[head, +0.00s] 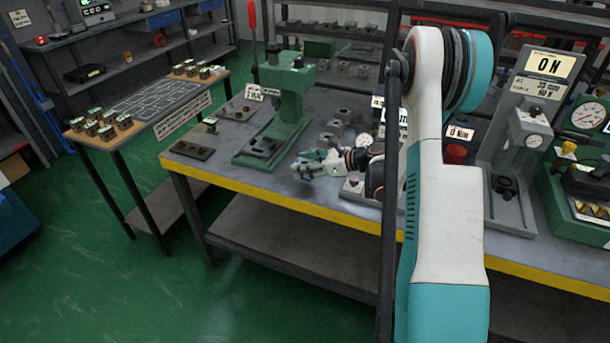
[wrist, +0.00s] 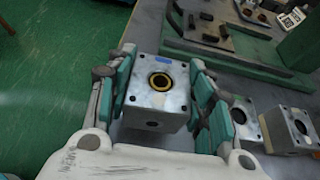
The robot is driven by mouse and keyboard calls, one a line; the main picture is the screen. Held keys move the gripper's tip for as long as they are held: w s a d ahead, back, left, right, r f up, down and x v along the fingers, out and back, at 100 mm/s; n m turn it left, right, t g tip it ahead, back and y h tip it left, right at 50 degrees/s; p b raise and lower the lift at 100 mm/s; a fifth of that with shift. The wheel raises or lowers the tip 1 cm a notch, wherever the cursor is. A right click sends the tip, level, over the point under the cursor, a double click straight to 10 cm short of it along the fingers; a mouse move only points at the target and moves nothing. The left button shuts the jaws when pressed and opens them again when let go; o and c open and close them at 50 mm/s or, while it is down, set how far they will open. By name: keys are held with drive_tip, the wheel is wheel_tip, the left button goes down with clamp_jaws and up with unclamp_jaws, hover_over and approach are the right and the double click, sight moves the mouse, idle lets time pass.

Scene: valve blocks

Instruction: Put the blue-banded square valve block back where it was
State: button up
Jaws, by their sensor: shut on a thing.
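The square valve block (wrist: 158,88) is a grey metal cube with a brass-ringed bore, corner holes and a small blue mark on its top edge. In the wrist view it sits between the teal finger pads of my gripper (wrist: 160,92), which is shut on it. In the head view my gripper (head: 308,168) is near the front edge of the workbench (head: 225,165), right of the green press. The block is mostly hidden there by the fingers. I cannot tell whether it touches the bench.
Two similar grey blocks (wrist: 245,118) (wrist: 292,128) stand just right of my gripper in the wrist view. The green press (head: 275,110) stands on the bench to the left. A side table (head: 150,100) holds several small blocks. A gauge stand (head: 520,145) is at the right.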

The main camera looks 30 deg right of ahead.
drive_tip(key=shift+f+b, duration=0.45)
drive_tip(key=shift+f, duration=1.15)
drive_tip(key=shift+f, duration=0.2)
drive_tip(key=o, duration=1.4)
drive_tip(key=shift+r, duration=0.1)
drive_tip(key=shift+r, duration=0.15)
drive_tip(key=p+v, duration=0.3)
drive_tip(key=v, duration=0.9)
